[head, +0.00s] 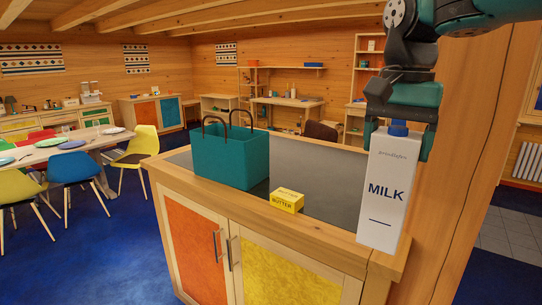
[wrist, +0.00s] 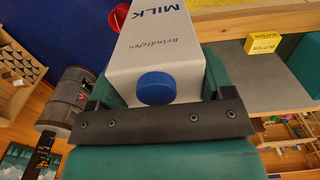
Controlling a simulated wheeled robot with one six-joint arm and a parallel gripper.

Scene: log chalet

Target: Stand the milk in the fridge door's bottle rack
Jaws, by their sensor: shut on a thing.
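The milk (head: 388,195) is a tall white carton with a blue cap and "MILK" on its side. It is upright in the head view, in front of the right end of a counter. My gripper (head: 398,130) comes from above and is shut on the carton's top part, one finger on each side. In the wrist view the milk (wrist: 160,45) points away from my gripper (wrist: 160,85), its blue cap close to the palm. I cannot tell whether its base touches the counter. No fridge or bottle rack can be made out in either view.
The dark-topped counter (head: 325,190) carries a teal bag (head: 231,157) and a yellow butter box (head: 287,200). A wooden post (head: 470,150) stands right of the milk. A table (head: 65,150) with several chairs is at the left. Blue floor (head: 100,250) lies open in front.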

